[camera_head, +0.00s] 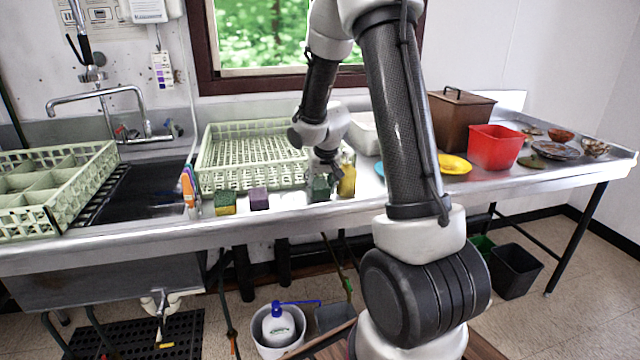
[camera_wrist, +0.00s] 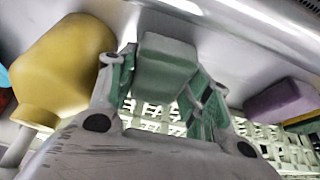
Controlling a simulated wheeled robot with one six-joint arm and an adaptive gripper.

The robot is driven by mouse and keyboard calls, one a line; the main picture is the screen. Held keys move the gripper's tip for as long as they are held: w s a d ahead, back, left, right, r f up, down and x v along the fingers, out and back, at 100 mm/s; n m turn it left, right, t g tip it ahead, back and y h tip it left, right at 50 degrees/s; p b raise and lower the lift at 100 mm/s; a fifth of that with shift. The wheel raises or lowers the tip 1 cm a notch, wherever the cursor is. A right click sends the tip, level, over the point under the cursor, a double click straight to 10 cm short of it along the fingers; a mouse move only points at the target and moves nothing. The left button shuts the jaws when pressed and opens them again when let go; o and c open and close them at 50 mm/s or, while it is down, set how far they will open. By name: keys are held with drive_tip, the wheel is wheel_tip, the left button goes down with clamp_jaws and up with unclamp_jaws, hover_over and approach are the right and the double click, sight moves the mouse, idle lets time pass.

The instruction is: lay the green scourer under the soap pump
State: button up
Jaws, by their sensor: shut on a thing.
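The green scourer (camera_head: 321,188) is a dark green block at the front of the steel counter. My gripper (camera_head: 326,172) points down over it. In the wrist view the scourer (camera_wrist: 165,67) sits between the two fingers of my gripper (camera_wrist: 158,85), which is shut on it. I cannot tell whether its underside touches the counter. A yellow bottle (camera_head: 347,181) with a narrow neck, which looks like the soap pump, stands close to the right of the scourer. The bottle also shows large at left in the wrist view (camera_wrist: 65,68); its top is partly cut off there.
A purple block (camera_head: 259,199) and a green-and-yellow sponge (camera_head: 225,204) lie left of my gripper. A pale green dish rack (camera_head: 205,165) stands behind. A yellow plate (camera_head: 455,164) and red bin (camera_head: 495,146) are right. A white blue-topped jug (camera_head: 279,328) stands below the counter.

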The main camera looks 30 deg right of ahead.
drive_tip(key=shift+f, duration=0.25)
drive_tip(key=o, duration=0.5)
drive_tip(key=shift+o, duration=0.2)
drive_tip(key=shift+r, duration=0.4)
drive_tip(key=v, duration=1.2)
drive_tip(key=s+a+r+n, duration=0.1)
drive_tip(key=s+a+r, duration=0.2)
drive_tip(key=s, duration=1)
drive_tip(key=s+a+r+n+y, duration=0.1)
drive_tip(key=s+r, duration=0.4)
drive_tip(key=s, duration=0.8)
drive_tip(key=a+n, duration=0.1)
drive_tip(key=a, duration=0.1)
drive_tip(key=shift+a, duration=0.3)
drive_tip(key=shift+r, duration=0.15)
